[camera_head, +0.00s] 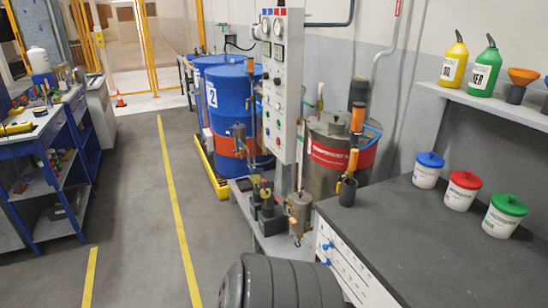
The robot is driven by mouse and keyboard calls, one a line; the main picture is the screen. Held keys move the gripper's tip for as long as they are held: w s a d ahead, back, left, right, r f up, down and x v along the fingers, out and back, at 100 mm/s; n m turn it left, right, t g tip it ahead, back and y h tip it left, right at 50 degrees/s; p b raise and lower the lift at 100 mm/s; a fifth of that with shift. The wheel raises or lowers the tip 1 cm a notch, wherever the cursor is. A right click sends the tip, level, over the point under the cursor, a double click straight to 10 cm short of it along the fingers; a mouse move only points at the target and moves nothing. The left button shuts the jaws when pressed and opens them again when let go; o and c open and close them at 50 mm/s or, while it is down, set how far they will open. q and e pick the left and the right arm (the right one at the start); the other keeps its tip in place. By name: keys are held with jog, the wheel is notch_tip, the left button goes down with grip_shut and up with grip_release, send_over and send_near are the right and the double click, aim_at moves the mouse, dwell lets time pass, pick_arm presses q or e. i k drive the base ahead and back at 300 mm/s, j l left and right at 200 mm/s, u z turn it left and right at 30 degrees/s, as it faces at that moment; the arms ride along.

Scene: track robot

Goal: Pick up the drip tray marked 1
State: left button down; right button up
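I see no drip tray with a readable mark 1 in the head view. Neither of my grippers shows in this view, so what they hold cannot be seen. A blue drum (231,112) carries a white label with the number 2. A low grey platform (272,241) under the pump gear is partly hidden.
A dark workbench (440,235) fills the right, with lidded white tubs such as the blue-lidded one (428,170). A steel vat (338,150) and a control panel (281,90) stand mid-view. A blue shelf unit (65,170) is left. The grey floor (135,220) between is clear.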

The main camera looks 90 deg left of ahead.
aim_at(244, 184)
jog(key=u, duration=3.05)
jog(key=i+j+u, duration=0.25)
jog(key=i, duration=0.2)
jog(key=i+u, duration=0.25)
jog(key=i, duration=0.15)
jog(key=i+j, duration=0.1)
jog(key=i, duration=0.55)
jog(key=i+z, duration=0.1)
jog(key=i, duration=0.5)
jog(key=i+j+z, duration=0.1)
jog(key=i, duration=0.55)
jog(key=j, duration=0.1)
